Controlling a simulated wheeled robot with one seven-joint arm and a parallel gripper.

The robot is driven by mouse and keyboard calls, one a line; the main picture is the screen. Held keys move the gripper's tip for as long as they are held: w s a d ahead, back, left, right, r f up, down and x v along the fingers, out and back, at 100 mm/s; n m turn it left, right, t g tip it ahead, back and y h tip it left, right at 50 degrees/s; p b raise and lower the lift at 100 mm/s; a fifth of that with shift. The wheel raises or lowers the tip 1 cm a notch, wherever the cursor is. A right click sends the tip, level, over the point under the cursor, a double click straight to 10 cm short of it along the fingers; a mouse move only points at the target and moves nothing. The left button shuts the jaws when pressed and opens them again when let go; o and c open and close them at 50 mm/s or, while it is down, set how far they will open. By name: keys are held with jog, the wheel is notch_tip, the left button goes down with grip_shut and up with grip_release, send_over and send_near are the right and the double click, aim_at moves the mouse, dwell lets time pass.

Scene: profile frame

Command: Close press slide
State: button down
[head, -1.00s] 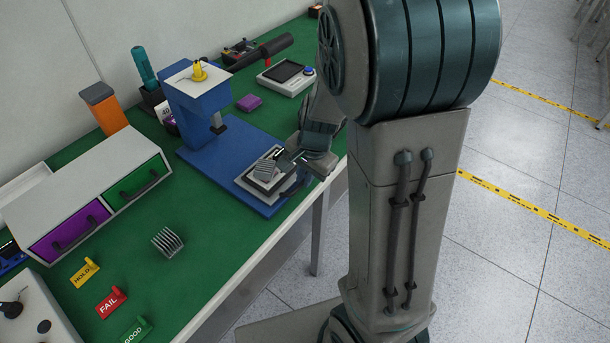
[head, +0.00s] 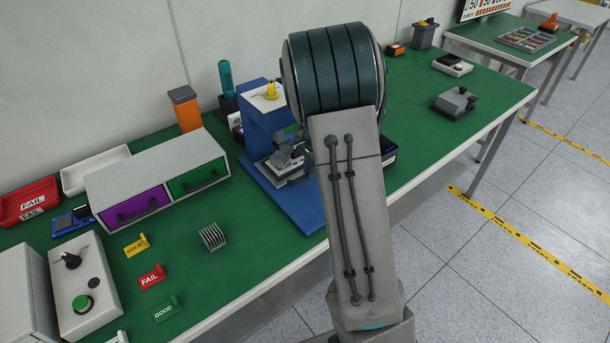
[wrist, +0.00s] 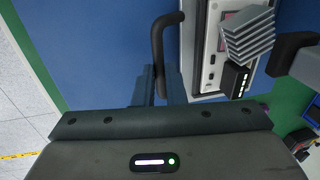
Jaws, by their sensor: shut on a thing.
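The blue press (head: 258,128) stands on the green table, its blue base (head: 300,207) reaching toward the front edge. The pale press slide (wrist: 203,72) lies on the base and carries a grey finned heatsink (wrist: 248,38). The slide also shows in the head view (head: 293,177), partly covered by my arm. A black bar handle (wrist: 160,45) is on the slide's side. My gripper (wrist: 160,86) is shut on this handle; the exact contact is partly hidden by the gripper body. In the head view my arm hides most of the gripper.
A drawer box (head: 155,175) with purple and green fronts stands left of the press. Another finned heatsink (head: 212,237) and HOLD, FAIL and GOOD signs lie on the table. A grey device (head: 455,103) sits to the right.

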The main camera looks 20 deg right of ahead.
jog(key=c, duration=1.5)
grip_release()
jog(key=shift+d, duration=0.1)
jog(key=shift+r, duration=0.15)
